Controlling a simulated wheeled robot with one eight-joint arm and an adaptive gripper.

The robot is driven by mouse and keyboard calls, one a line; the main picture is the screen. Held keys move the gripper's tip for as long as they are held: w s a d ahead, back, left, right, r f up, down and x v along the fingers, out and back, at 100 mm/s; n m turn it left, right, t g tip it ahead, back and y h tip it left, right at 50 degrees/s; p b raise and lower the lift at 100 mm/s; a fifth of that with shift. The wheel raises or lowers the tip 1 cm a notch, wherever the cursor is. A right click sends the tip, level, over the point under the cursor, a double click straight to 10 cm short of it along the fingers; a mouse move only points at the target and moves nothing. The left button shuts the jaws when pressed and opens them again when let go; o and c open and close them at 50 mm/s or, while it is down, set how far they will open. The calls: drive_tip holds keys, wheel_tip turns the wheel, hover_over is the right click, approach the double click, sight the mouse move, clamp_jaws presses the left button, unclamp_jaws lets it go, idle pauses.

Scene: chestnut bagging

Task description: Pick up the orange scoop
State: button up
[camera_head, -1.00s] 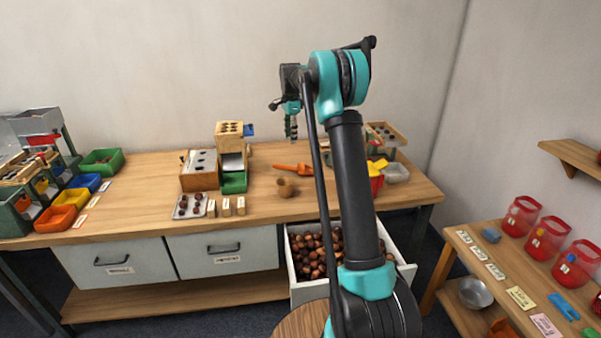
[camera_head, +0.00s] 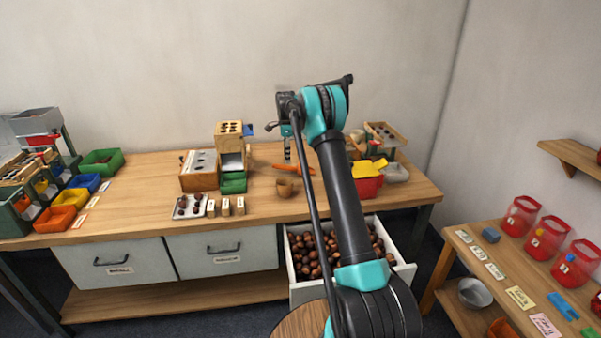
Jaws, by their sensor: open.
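The orange scoop (camera_head: 283,167) lies on the wooden workbench (camera_head: 258,197), just behind a small round wooden cup (camera_head: 285,188). Part of the scoop is hidden behind my gripper and arm. My gripper (camera_head: 287,157) points down directly over the scoop's middle, close above it in the picture. It is open and holds nothing. I cannot tell whether its fingertips touch the scoop.
An open drawer (camera_head: 291,273) full of chestnuts juts out below the bench front. A wooden stand with a green tray (camera_head: 233,184) stands left of the scoop. A red bin (camera_head: 368,186) stands to the right. A side table with red jars (camera_head: 548,237) is at far right.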

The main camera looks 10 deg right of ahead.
sight(289, 166)
drive_tip(key=shift+s+d+f, duration=0.1)
drive_tip(key=shift+d+f, duration=0.05)
drive_tip(key=shift+f, duration=1.65)
drive_tip(key=shift+d+f, duration=0.1)
drive_tip(key=shift+f, duration=1.7)
clamp_jaws()
